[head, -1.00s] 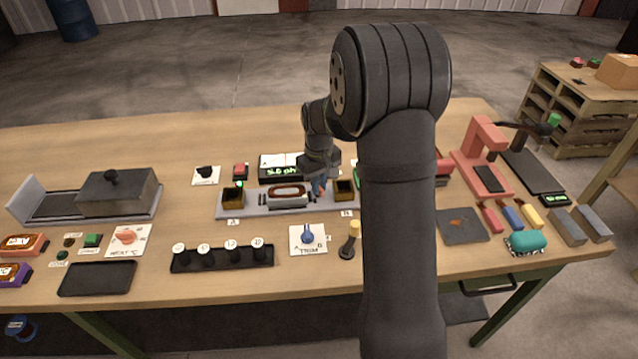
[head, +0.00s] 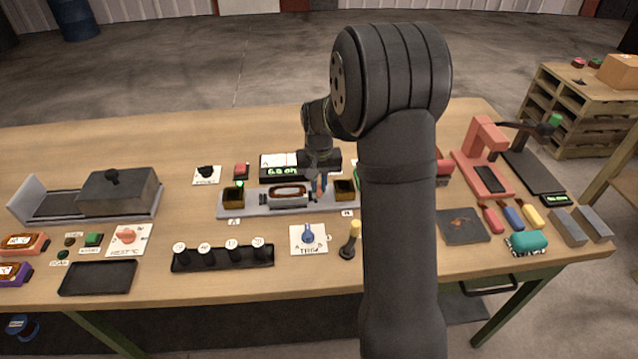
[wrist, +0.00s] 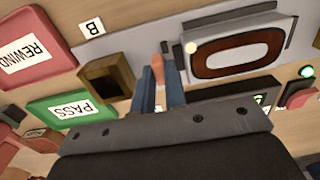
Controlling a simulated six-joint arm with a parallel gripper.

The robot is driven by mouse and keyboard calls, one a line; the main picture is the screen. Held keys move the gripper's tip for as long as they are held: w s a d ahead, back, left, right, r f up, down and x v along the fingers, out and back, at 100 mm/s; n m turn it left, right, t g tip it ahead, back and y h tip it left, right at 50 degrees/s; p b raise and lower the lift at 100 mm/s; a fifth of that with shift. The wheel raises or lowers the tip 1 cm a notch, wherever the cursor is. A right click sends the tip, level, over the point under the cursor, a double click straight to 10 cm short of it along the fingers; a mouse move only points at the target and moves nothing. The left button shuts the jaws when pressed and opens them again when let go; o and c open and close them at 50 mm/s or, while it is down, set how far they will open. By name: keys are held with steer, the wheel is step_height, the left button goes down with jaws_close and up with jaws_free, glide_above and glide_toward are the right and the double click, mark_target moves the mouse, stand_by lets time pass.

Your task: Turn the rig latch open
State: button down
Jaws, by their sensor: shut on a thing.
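The rig is a grey rail (head: 265,207) on the bench. It carries a dark-rimmed oval ring piece (head: 288,191) with a red-brown band, also large in the wrist view (wrist: 238,54). A small orange latch handle (wrist: 169,72) shows beside the oval piece, between my blue fingers. My gripper (head: 319,187) is shut on this handle, pointing down at the rail, and its fingertips also show in the wrist view (wrist: 163,88). The fingers hide much of the latch, and I cannot tell how far it is turned.
Open brown boxes stand on the rail at left (head: 233,197) and right (head: 344,190) of the oval piece. A black display (head: 280,172) is behind it. A green PASS button (wrist: 72,107) and a red REWIND button (wrist: 30,45) are close by. A blue dial (head: 308,235) lies in front.

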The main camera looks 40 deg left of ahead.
mark_target(319, 187)
stand_by(0.3)
steer(key=c, duration=1.5)
jaws_free()
steer(key=shift+o, duration=0.2)
step_height(319, 187, up, 18)
steer(key=shift+f, duration=0.25)
step_height(319, 187, down, 18)
steer(key=shift+r, duration=0.2)
steer(key=shift+r, duration=0.1)
